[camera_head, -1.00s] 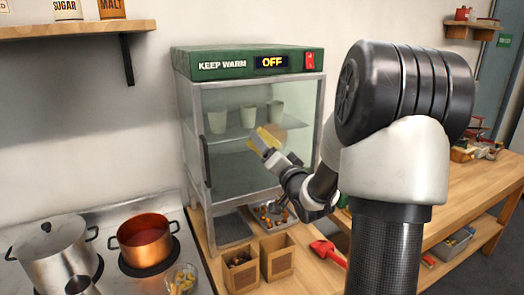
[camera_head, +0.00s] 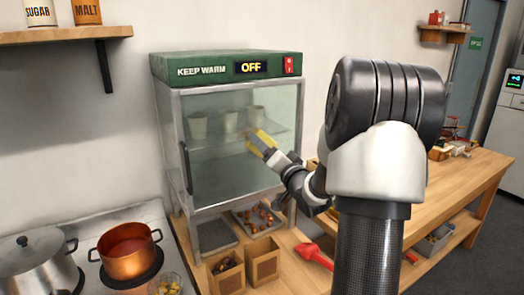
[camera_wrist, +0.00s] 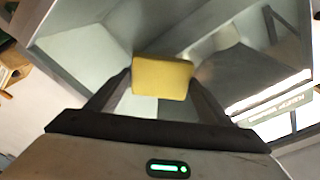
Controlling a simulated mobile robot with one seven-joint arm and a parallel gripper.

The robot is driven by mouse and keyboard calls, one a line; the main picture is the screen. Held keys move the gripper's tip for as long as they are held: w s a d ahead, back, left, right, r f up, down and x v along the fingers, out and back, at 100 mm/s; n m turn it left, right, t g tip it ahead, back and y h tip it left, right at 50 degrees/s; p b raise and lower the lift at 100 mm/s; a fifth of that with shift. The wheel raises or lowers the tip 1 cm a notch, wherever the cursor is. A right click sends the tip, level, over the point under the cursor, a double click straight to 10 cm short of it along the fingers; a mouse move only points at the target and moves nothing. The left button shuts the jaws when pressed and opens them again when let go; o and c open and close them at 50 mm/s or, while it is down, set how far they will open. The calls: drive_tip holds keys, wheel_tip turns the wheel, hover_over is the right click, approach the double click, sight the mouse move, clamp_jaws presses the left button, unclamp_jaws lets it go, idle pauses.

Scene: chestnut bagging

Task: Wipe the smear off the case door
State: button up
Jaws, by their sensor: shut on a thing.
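The case door (camera_head: 225,165) is a glass pane in a grey frame, shut, with a dark handle (camera_head: 187,167) on its left. My gripper (camera_head: 268,149) is shut on a yellow sponge (camera_head: 261,139), held in front of the upper right part of the glass. The sponge also shows between the fingers in the wrist view (camera_wrist: 162,77). I cannot tell whether it touches the glass. No smear stands out on the visible glass; the part behind the sponge and gripper is hidden. A pale yellowish patch above the sponge in the wrist view may be smear or reflection.
The case's green top (camera_head: 228,66) reads KEEP WARM, OFF, beside a red switch (camera_head: 289,65). Pale cups (camera_head: 229,120) stand inside. Below are a tray of chestnuts (camera_head: 258,218), wooden boxes (camera_head: 263,261) and a red scoop (camera_head: 313,255). A copper pot (camera_head: 127,252) stands at left.

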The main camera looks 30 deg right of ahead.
sight(274, 143)
drive_tip(key=shift+w+d+f, duration=0.1)
drive_tip(key=shift+d, duration=1.9)
drive_tip(key=shift+a, duration=0.15)
drive_tip(key=shift+s+a+b, duration=0.2)
drive_tip(key=shift+a+b, duration=1.95)
drive_tip(key=shift+a, duration=3.75)
drive_tip(key=shift+r+p, duration=0.85)
drive_tip(key=shift+r, duration=0.5)
drive_tip(key=shift+w+d+f+p, duration=0.1)
drive_tip(key=shift+d+p, duration=0.35)
drive_tip(key=shift+d, duration=2.6)
drive_tip(key=shift+w+d+p, duration=0.1)
drive_tip(key=shift+d+p, duration=0.3)
drive_tip(key=shift+d, duration=2.6)
drive_tip(key=shift+a+b, duration=0.7)
drive_tip(key=shift+a, duration=1.5)
drive_tip(key=shift+s+a+b, duration=0.15)
drive_tip(key=shift+a+b, duration=0.6)
drive_tip(key=shift+a, duration=1.2)
drive_tip(key=shift+s+a+b, duration=0.15)
drive_tip(key=shift+a+b, duration=0.6)
drive_tip(key=shift+a, duration=1.2)
